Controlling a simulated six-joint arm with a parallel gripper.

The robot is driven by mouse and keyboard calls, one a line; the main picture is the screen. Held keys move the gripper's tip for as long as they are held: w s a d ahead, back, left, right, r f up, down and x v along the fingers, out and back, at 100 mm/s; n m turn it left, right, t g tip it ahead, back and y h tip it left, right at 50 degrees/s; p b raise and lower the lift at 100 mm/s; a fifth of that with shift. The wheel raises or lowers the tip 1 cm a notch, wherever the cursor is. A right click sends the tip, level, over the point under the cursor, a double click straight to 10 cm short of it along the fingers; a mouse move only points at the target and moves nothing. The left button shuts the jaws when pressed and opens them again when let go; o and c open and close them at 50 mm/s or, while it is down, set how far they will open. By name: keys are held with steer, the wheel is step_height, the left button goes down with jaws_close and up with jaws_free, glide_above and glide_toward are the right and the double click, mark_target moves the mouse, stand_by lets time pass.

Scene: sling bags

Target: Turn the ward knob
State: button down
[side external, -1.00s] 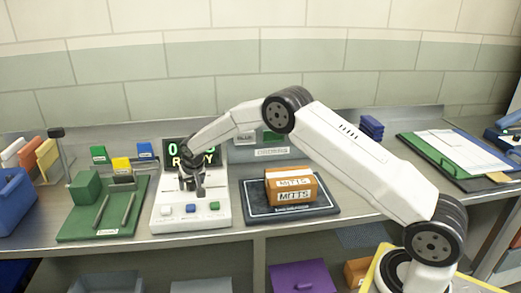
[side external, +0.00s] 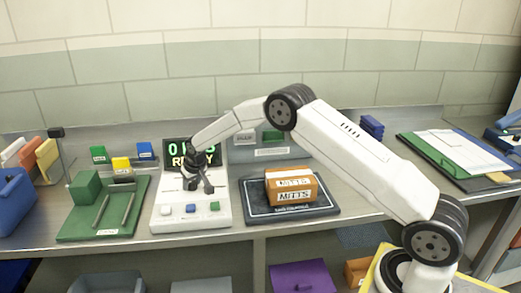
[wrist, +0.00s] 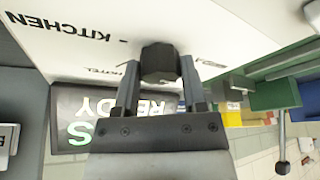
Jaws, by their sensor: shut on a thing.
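The ward knob (wrist: 159,62) is a dark round knob on the white panel of the console (side external: 165,217). In the wrist view my gripper (wrist: 159,75) has one finger on each side of the knob and is shut on it. Lettering reading KITCHEN and a partly covered second word show on the panel around the knob. In the side view my gripper (side external: 199,186) is over the console, in front of the display (side external: 192,152), and the knob is hidden there. The display shows READY in yellow below green characters.
White, blue and green buttons line the console's front edge. A green tray (side external: 75,233) with a green block and two rods is on the left. A dark pad (side external: 255,210) with an orange MITTS box (side external: 291,186) is on the right. A grey box stands behind.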

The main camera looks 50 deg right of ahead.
mark_target(200, 193)
steer(key=shift+n+y, duration=0.4)
steer(key=shift+n, duration=0.5)
steer(key=shift+r, duration=0.1)
steer(key=shift+c, duration=0.7)
jaws_free()
steer(key=v, duration=0.7)
steer(key=shift+s+r, duration=0.2)
steer(key=shift+r, duration=0.15)
steer(key=shift+s, duration=0.1)
steer(key=s+a+g, duration=0.1)
steer(key=s+a, duration=0.1)
steer(key=s, duration=1.4)
steer(key=s+a, duration=0.3)
steer(key=s, duration=1.4)
steer(key=shift+s+r+g, duration=0.35)
steer(key=shift+g, duration=0.05)
